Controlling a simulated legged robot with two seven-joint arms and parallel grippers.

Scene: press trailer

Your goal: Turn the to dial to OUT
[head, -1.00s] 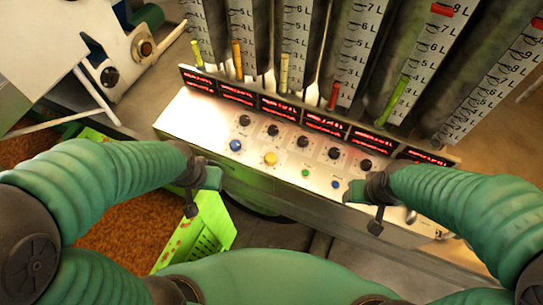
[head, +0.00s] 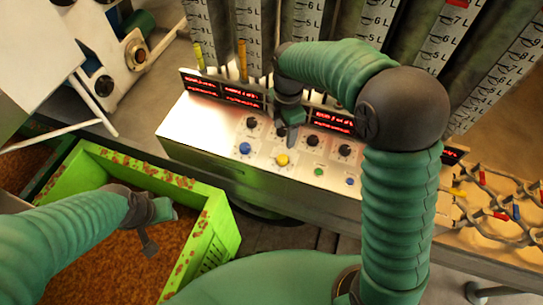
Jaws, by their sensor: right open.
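The metal control panel (head: 200,135) carries a row of black dials: one at the left (head: 252,122), one partly behind my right gripper, and two more to the right (head: 314,141) (head: 345,150). Their labels are too small to read, so I cannot tell which is the "to" dial or where it points. My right gripper (head: 289,133) points down at the panel, at the second dial from the left. It is open; whether it touches that dial cannot be told. My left gripper (head: 160,225) hangs over the green crate; its fingers are unclear.
Below the dials are a blue button (head: 244,148), a yellow button (head: 282,160), a green one (head: 318,171) and another blue one (head: 351,181). Red displays (head: 242,95) and upright scales (head: 370,25) stand behind. The green crate (head: 90,160) holds brown granules. A wire rack (head: 495,200) stands right.

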